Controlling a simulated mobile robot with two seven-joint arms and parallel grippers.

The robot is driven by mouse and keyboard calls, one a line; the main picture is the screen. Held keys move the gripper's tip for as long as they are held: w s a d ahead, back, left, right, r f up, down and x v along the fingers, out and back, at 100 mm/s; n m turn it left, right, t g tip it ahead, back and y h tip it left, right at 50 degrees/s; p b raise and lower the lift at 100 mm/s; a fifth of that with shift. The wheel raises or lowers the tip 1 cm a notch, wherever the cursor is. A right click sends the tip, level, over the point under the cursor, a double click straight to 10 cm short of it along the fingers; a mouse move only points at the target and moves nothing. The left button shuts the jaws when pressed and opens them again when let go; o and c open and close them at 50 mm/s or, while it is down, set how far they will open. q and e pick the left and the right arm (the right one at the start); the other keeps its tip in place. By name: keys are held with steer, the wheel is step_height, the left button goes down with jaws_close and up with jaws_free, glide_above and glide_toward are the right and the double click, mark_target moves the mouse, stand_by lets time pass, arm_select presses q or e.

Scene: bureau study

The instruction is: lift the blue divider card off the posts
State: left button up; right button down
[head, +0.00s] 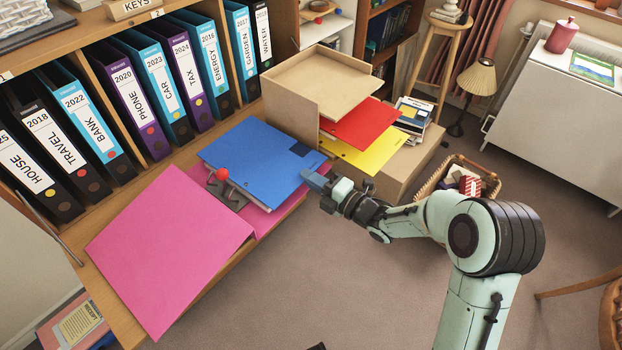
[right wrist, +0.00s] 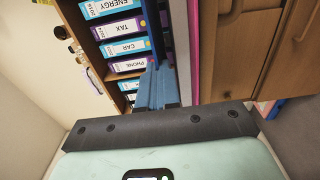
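The blue divider card (head: 255,158) lies over the right part of the open pink lever-arch file (head: 170,250) in the head view. A grey ring mechanism (head: 229,196) with a red knob (head: 222,174) is at the card's left edge. The posts themselves are mostly hidden. My right gripper (head: 308,178) is at the card's near right edge, its blue fingers closed on that edge. In the right wrist view the fingers (right wrist: 158,88) are close together, with the card nearly edge-on between them.
A row of labelled binders (head: 105,128) stands along the back of the desk. A basket (head: 460,180) stands on the floor. Open floor lies in front.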

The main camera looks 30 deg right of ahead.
arm_select(q)
steer(key=shift+s+f, duration=0.1)
steer(key=shift+f, duration=0.5)
arm_select(e)
steer(key=shift+r, duration=0.3)
stand_by(0.6)
steer(key=shift+r, duration=0.1)
arm_select(q)
steer(key=shift+r+p, duration=1.6)
steer(key=shift+r, duration=0.15)
arm_select(e)
step_height(320, 180, up, 6)
arm_select(q)
steer(key=shift+d, duration=0.1)
